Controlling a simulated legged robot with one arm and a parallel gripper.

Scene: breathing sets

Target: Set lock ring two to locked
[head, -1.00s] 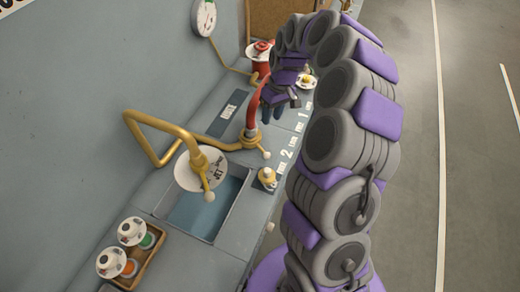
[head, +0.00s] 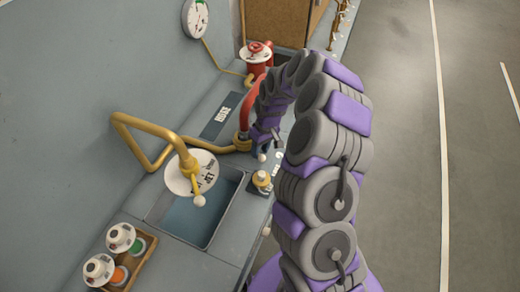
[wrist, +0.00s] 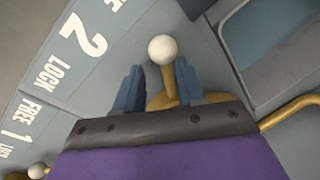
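Lock ring two is a brass ring with a short lever (wrist: 171,88) ending in a white ball (wrist: 162,49). In the wrist view the lever points up, nearer the FREE end of the label marked 2 (wrist: 83,35) than the LOCK end (wrist: 50,75). My gripper (wrist: 158,76) is open, one blue finger on each side of the lever, with a gap visible at the left finger; contact on the right is unclear. In the head view my gripper (head: 262,138) is beside the foot of the red hose (head: 247,112), with the white ball (head: 262,157) just below it.
A sunken basin (head: 229,211) and a brass knob (head: 262,180) are close by. A yellow pipe (head: 150,128) with a round dial plate (head: 178,182) arches over the basin. Another white ball (wrist: 37,170), near label 1, shows at lower left. A wooden tray (head: 143,262) holds several fittings.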

